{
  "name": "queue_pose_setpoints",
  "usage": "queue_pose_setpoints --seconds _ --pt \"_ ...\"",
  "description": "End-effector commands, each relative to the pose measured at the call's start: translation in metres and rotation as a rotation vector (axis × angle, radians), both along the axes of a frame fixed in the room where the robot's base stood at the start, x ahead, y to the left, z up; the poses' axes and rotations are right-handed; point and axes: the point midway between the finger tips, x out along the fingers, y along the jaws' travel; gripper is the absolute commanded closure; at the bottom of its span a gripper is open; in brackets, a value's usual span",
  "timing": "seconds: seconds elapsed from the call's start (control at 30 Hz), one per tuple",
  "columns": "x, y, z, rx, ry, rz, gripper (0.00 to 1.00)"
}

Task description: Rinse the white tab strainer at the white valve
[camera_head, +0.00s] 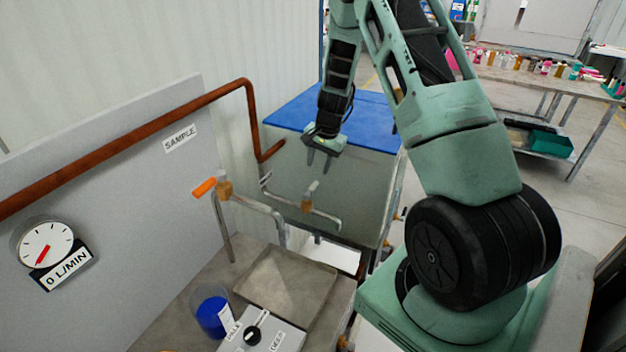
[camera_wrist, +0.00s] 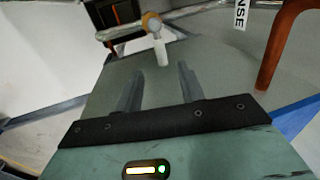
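The white valve (camera_head: 312,190) has a white handle on a brass body, with a steel pipe and spout, at the middle of the head view. It also shows in the wrist view (camera_wrist: 159,50), just beyond my fingertips and between them. My gripper (camera_head: 319,166) hangs above and slightly behind the valve, fingers pointing down. In the wrist view my gripper (camera_wrist: 160,70) has its two fingers apart, with nothing held between them. No contact with the valve shows. I cannot make out the white tab strainer in either view.
An orange-handled valve (camera_head: 205,187) stands nearer, on the grey bench. A blue cup (camera_head: 210,312) and a box with a black knob (camera_head: 253,334) are at the front. A gauge (camera_head: 45,245) labelled 0 L/MIN hangs at left. A red-brown pipe (camera_head: 150,140) runs along the panel.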

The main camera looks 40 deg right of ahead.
Motion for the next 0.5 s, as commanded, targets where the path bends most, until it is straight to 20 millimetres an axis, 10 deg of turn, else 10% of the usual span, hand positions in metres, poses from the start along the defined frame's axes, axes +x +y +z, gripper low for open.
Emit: queue_pose_setpoints --seconds 0.5 --pt "0.014 0.005 -0.075 0.001 0.000 0.001 0.61"
